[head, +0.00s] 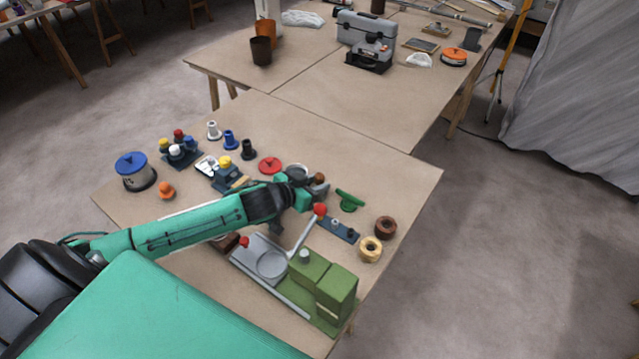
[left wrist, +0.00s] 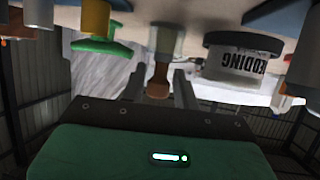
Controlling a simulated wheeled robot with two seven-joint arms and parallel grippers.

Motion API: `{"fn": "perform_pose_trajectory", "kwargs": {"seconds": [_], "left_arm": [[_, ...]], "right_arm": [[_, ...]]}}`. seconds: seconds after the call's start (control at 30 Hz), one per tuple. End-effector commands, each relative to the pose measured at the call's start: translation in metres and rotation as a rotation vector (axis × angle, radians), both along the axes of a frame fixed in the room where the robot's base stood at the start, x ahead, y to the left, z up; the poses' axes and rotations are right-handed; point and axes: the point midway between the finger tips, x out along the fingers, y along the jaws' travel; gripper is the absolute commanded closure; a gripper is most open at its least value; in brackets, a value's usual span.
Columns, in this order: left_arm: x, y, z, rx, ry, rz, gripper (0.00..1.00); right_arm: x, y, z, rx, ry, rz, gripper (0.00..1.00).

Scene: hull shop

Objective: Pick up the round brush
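A small upright piece with a brown knob, which looks like the round brush (head: 319,178), stands on the near table just beyond my left gripper (head: 306,187). In the left wrist view the brush (left wrist: 159,78) shows its brown waisted handle and a pale grey-green part at the table end. It lies between the two fingers of the left gripper (left wrist: 159,88) in the picture, with a gap on each side. The left gripper is open; I cannot tell how deep the brush sits between the fingers. My right gripper is not in view.
A dark-lidded white tin (left wrist: 245,58) stands close beside the brush, and a green-handled piece (head: 349,200) stands on the other side. A green press (head: 322,285) with a red-knobbed lever (head: 320,210) is nearer. Brown and tan rings (head: 371,249) lie right. The table's far right is clear.

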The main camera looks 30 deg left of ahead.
Motion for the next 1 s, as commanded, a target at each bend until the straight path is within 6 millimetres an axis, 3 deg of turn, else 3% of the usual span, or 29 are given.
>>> {"fn": "perform_pose_trajectory", "kwargs": {"seconds": [0.17,0.43,0.47,0.6,1.0], "left_arm": [[0.0139,-0.0042,-0.0054,0.000,-0.001,0.000,0.69],[0.0157,-0.0048,-0.0070,0.001,0.000,0.000,0.69],[0.0157,-0.0048,-0.0070,0.001,0.000,0.000,0.71],[0.0156,-0.0047,-0.0070,0.001,0.000,0.000,0.98],[0.0160,-0.0044,0.0000,0.002,-0.003,0.000,0.99]], "right_arm": [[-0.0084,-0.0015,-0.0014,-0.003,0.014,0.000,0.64],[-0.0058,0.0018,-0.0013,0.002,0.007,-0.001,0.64],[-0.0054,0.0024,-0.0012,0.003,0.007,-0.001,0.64],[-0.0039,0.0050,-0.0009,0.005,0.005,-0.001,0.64],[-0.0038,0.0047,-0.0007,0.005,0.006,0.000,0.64]]}}
